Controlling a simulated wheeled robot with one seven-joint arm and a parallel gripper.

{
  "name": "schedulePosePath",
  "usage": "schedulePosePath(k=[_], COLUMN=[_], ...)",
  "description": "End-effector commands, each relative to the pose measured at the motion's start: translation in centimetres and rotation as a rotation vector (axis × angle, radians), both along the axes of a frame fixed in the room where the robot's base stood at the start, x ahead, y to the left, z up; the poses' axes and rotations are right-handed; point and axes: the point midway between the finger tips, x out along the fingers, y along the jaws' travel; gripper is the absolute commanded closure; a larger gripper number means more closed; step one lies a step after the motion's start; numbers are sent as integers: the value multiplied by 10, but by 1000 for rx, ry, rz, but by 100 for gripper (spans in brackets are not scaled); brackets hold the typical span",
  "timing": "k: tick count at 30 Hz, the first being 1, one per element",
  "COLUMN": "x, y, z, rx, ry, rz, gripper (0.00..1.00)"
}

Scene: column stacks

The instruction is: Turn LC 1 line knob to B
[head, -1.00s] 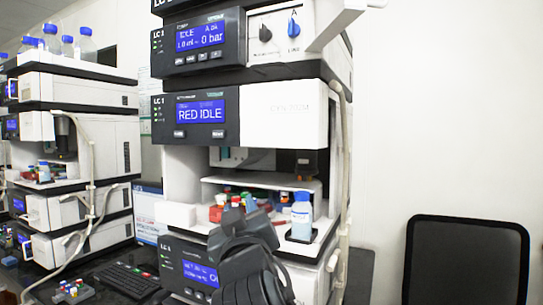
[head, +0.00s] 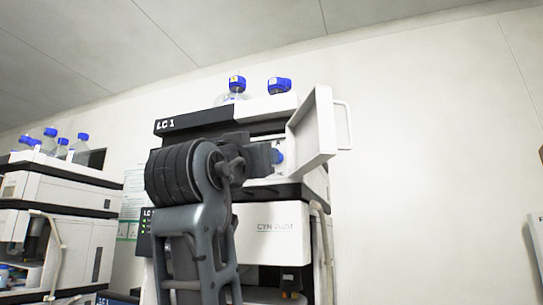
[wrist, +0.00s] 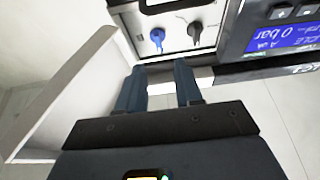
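The blue line knob (wrist: 157,38) sits on the pale panel of the top LC 1 unit. It shows just beyond my fingertips in the wrist view. In the head view, the blue knob (head: 279,157) is partly hidden behind my gripper (head: 268,154). My gripper (wrist: 159,68) is open, with an empty gap between two dark fingers. The gap is roughly lined up with the blue knob, and the fingers appear short of it. The wrist view is upside down. The knob's A and B marks are not readable now.
A black knob (wrist: 195,33) sits beside the blue one. A blue display (wrist: 280,38) reads 0 bar. The white door (head: 312,130) stands open on the right of the panel. Blue-capped bottles (head: 236,86) stand on top. Free wall lies right of the stack.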

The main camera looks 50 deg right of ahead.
Motion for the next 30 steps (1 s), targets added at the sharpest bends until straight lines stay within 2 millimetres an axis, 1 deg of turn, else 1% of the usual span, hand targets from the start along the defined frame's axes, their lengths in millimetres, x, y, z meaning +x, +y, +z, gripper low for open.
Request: schedulePosePath(k=[5,12,16,21,28,29,30], x=[3,15,20,23,24,24,24], y=[-15,-47,-60,-67,-68,-68,-68], z=[9,23,29,31,30,30,30], rx=[3,3,1,1,2,2,2], ry=[-3,-1,-1,-3,-2,-2,-2], rz=[-6,-6,-6,-2,-2,-2,-2], gripper=[65,65,65,65,65,66,70])
